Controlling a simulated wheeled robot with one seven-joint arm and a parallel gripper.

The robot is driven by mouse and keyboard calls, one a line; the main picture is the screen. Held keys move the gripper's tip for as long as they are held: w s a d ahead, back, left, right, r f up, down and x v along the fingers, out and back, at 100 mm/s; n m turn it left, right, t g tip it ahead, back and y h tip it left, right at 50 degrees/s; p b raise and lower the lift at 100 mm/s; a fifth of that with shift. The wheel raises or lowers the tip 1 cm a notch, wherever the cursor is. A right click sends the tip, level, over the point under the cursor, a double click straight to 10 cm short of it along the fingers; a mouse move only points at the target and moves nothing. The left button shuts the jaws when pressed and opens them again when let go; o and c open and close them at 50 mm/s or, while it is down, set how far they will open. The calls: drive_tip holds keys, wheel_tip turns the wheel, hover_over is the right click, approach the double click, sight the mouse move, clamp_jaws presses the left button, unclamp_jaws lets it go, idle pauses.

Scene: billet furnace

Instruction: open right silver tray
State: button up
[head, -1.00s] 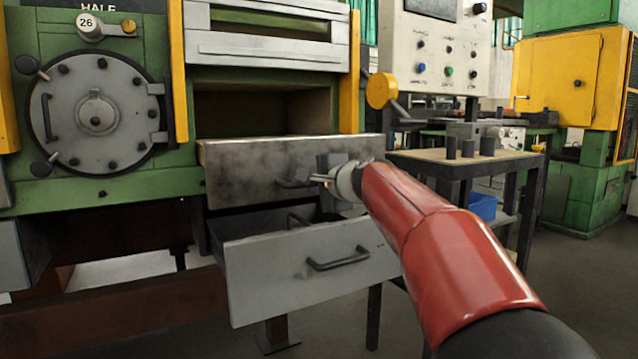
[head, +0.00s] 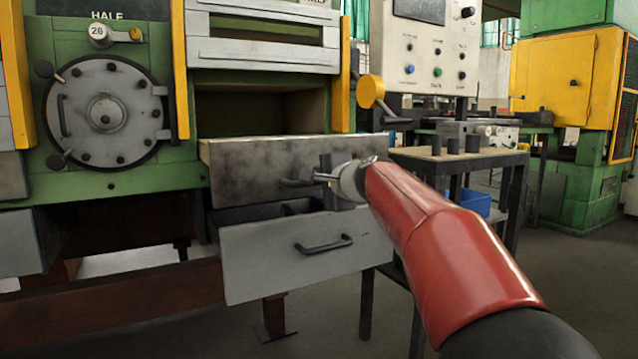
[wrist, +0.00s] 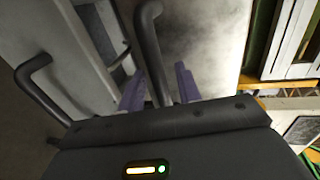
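The stained silver tray front (head: 250,172) sits below the open furnace chamber, with a dark bar handle (wrist: 152,45). Under it, a lighter grey tray (head: 255,262) is pulled part way out; its handle (head: 323,245) also shows at the left in the wrist view (wrist: 35,80). My gripper (head: 322,178) is at the upper tray's handle. In the wrist view its two purple fingers (wrist: 160,88) stand apart, one on each side of that bar, with a small gap visible at the right finger. My wrist hides the right part of the upper handle.
A round furnace door (head: 105,112) is on the left. Open floor (head: 570,290) lies to the front right.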

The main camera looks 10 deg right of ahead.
drive_tip(key=v, duration=0.7)
drive_tip(key=shift+s+b, duration=0.3)
drive_tip(key=shift+s, duration=0.1)
drive_tip(key=shift+d, duration=0.1)
drive_tip(key=s+a+f+n+g+h+p, duration=0.1)
drive_tip(key=s+a+f+n+g+p, duration=0.2)
drive_tip(key=s, duration=0.6)
drive_tip(key=s+a+f+n+g+p, duration=0.1)
drive_tip(key=s+f+n+g+p, duration=0.1)
drive_tip(key=s+f+n+p, duration=0.5)
drive_tip(key=s+d+f+n+g+h, duration=0.1)
drive_tip(key=s+f, duration=0.3)
drive_tip(key=s, duration=0.4)
drive_tip(key=s+d+f+n+g+h+p, duration=0.1)
drive_tip(key=s+d+f+n+g+h, duration=0.1)
drive_tip(key=s+f, duration=0.3)
drive_tip(key=s+n+g, duration=0.1)
drive_tip(key=s, duration=0.3)
drive_tip(key=shift+s+d+h+p, duration=0.25)
drive_tip(key=shift+d+h+p, duration=0.05)
drive_tip(key=shift+d+h, duration=0.1)
